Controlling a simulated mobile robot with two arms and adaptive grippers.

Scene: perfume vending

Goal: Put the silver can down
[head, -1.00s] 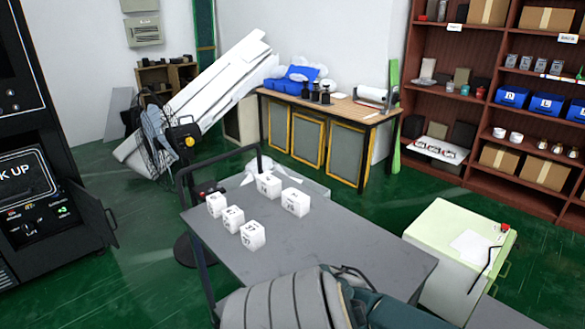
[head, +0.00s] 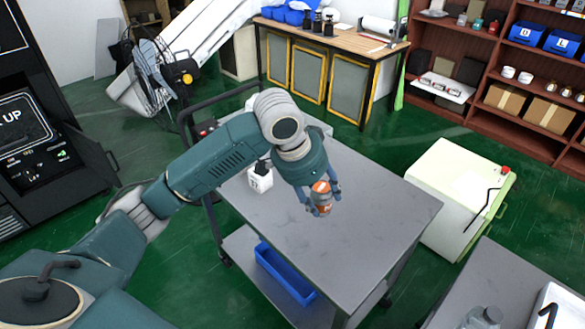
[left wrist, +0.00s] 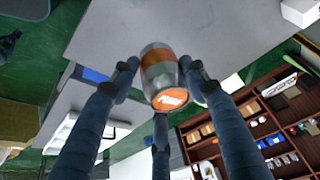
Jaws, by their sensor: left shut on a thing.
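The silver can (head: 321,198) has an orange band and an orange end. My left gripper (head: 320,201) is shut on it, above the grey top of the cart (head: 385,215). I cannot tell whether the can touches the cart top. In the left wrist view the can (left wrist: 160,72) sits between the blue-grey fingers, its orange end towards the camera, with the grey surface behind it. My right gripper is not in view.
A white box (head: 260,180) stands on the cart left of the gripper; my arm hides part of the cart top behind it. The cart's right and front areas are clear. A blue bin (head: 285,274) is on the lower shelf. A pale cabinet (head: 455,195) stands to the right.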

